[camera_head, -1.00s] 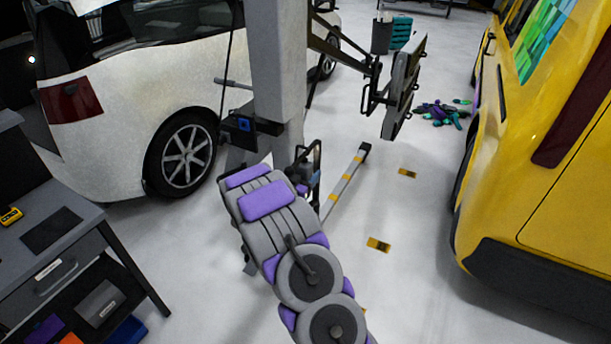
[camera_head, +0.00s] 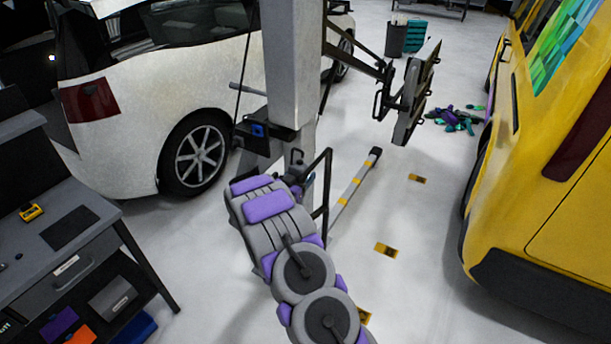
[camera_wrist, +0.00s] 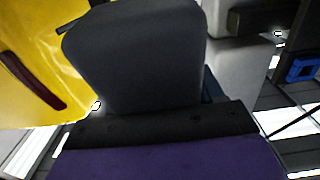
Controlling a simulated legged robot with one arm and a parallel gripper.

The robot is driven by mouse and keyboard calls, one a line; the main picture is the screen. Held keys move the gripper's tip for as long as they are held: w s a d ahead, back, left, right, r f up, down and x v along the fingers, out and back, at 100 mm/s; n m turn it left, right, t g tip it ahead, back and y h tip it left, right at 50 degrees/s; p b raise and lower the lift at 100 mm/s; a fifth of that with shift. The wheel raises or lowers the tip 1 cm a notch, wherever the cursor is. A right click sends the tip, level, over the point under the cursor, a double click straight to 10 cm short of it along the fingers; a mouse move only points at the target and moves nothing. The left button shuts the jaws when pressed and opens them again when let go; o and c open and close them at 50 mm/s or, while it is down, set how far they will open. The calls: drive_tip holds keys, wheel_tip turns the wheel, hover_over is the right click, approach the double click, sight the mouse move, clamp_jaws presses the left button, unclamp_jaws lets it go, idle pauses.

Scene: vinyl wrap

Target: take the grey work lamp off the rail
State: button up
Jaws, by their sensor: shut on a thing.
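My arm reaches away from me in the head view, and its wrist hides most of my gripper (camera_head: 297,172). A dark angular frame (camera_head: 328,190) stands out to the right of the wrist, apparently part of the held grey work lamp. In the wrist view, a large dark grey rounded shape (camera_wrist: 135,60) fills the middle above a dark bar and my purple gripper body. It appears to be the lamp, held close, though its outline is too near to tell surely. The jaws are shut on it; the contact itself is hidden. The rail cannot be made out.
A grey post (camera_head: 291,60) with a blue-marked box (camera_head: 258,130) stands just beyond my gripper. Its swing arm carries a grey panel (camera_head: 414,95) to the right. A white car (camera_head: 165,85) is left, a yellow van (camera_head: 540,170) right, a workbench (camera_head: 60,240) near left.

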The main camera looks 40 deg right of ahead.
sight(290, 170)
drive_tip(key=w+a+p, duration=0.2)
drive_tip(key=w, duration=0.3)
drive_tip(key=shift+w+a+p, duration=0.15)
drive_tip(key=shift+w+p, duration=0.15)
drive_tip(key=shift+p, duration=0.05)
drive_tip(key=shift+a+r, duration=0.1)
idle(0.6)
